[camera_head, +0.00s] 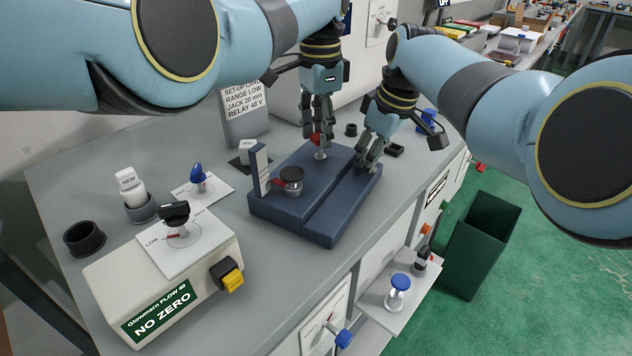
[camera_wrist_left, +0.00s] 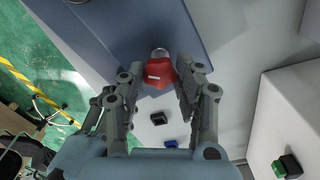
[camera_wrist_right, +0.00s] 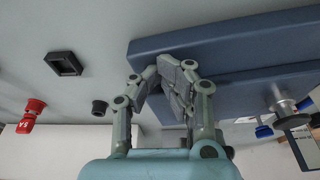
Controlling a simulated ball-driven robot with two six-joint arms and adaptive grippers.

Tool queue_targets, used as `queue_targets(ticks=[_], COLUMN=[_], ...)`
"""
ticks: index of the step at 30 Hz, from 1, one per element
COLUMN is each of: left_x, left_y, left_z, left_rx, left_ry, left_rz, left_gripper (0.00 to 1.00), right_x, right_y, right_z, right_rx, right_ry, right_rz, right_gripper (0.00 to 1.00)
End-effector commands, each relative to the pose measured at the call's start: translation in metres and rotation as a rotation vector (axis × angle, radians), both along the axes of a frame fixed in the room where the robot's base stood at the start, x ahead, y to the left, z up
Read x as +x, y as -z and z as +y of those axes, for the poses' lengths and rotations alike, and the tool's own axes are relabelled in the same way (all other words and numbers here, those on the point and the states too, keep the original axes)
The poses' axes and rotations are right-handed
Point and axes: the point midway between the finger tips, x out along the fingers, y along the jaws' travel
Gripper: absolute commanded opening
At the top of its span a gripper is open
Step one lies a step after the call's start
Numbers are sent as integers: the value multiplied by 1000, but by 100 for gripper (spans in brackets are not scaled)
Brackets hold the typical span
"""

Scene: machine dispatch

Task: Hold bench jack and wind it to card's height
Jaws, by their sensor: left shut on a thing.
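The bench jack (camera_head: 300,225) is a dark blue two-part block on the grey bench, with a round metal platform (camera_head: 291,174), a red pointer and an upright scale plate (camera_head: 259,168). My left gripper (camera_head: 319,137) is shut on the red winding knob (camera_wrist_left: 159,72) at the jack's far end. My right gripper (camera_head: 368,163) is at the jack's right edge; its fingers are close together beside the blue body (camera_wrist_right: 225,50), and whether they grip it is unclear. The set-up card (camera_head: 243,100) behind reads "JACK 20 mm", "RANGE LOW" and "RELAY 48 V".
A flow box (camera_head: 165,285) with a black knob stands front left, near a NEW-marked white part (camera_head: 131,187) in a cup. A blue-handled switch (camera_head: 198,178) is behind it. A green bin (camera_head: 482,240) stands right.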

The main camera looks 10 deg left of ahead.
Motion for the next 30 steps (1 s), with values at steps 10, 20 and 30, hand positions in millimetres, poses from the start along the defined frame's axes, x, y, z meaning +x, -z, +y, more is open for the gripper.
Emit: queue_targets(ticks=[10, 20, 30], left_x=[1, 1, 1], left_y=[0, 0, 0], left_z=[1, 2, 2], left_rx=[1, 2, 2], left_ry=[45, 439, 481], left_rz=[-2, -1, -1], left_gripper=[7, 7, 7], right_x=[-3, -3, -3], right_y=[5, 5, 5], right_z=[-2, -2, -2], right_rx=[-4, -5, -4], right_ry=[0, 1, 1], right_rz=[10, 9, 8], right_gripper=[0, 0, 0])
